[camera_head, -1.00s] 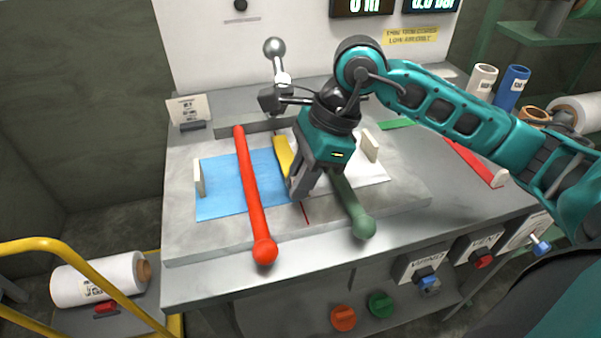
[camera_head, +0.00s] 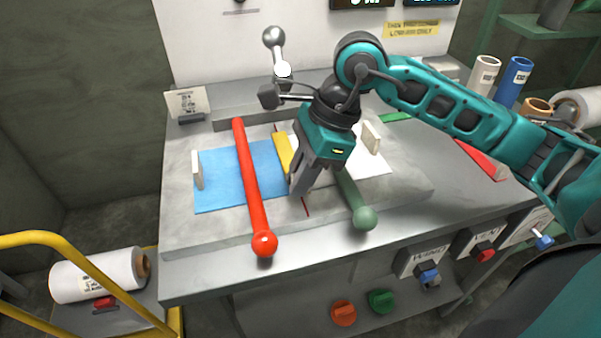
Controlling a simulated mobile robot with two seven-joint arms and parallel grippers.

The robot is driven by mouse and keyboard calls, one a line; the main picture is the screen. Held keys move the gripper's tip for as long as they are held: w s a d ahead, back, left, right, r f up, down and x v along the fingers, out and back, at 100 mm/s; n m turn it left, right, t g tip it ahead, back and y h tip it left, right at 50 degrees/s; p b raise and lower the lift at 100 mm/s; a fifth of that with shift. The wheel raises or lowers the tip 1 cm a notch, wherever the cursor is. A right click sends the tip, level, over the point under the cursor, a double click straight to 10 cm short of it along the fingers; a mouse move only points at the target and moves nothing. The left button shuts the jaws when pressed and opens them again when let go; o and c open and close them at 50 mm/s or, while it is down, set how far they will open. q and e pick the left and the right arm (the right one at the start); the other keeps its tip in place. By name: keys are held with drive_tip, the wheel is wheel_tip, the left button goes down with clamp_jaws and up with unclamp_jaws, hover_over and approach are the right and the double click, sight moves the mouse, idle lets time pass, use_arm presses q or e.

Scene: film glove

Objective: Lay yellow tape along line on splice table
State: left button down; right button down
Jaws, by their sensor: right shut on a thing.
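The splice table (camera_head: 225,222) is a grey plate with a blue sheet (camera_head: 217,180) on the left and a white sheet (camera_head: 371,167) on the right. A thin dark red line (camera_head: 305,206) runs between them, mostly covered. A strip of yellow tape (camera_head: 282,150) lies along the seam, its near end hidden by my right gripper (camera_head: 297,190). That gripper points down at the seam, shut on the yellow tape. My left gripper is not in view.
A red bar (camera_head: 250,190) with a ball end crosses the blue sheet. A green bar (camera_head: 354,196) crosses the white sheet, close to my right gripper. A metal ball-topped lever (camera_head: 274,40) stands behind. Upright pale tabs (camera_head: 197,169) flank the sheets.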

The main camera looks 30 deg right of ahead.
drive_tip(key=shift+f, duration=0.1)
drive_tip(key=c, duration=1.1)
unclamp_jaws()
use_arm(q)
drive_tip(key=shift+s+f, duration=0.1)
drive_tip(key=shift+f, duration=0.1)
use_arm(e)
drive_tip(key=shift+o, duration=0.2)
drive_tip(key=v, duration=0.5)
drive_tip(key=shift+d+r, duration=0.1)
drive_tip(key=shift+r, duration=0.15)
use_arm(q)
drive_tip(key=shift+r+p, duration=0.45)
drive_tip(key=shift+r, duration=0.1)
use_arm(e)
drive_tip(key=v, duration=0.7)
drive_tip(key=shift+r, duration=0.2)
drive_tip(key=shift+s, duration=0.1)
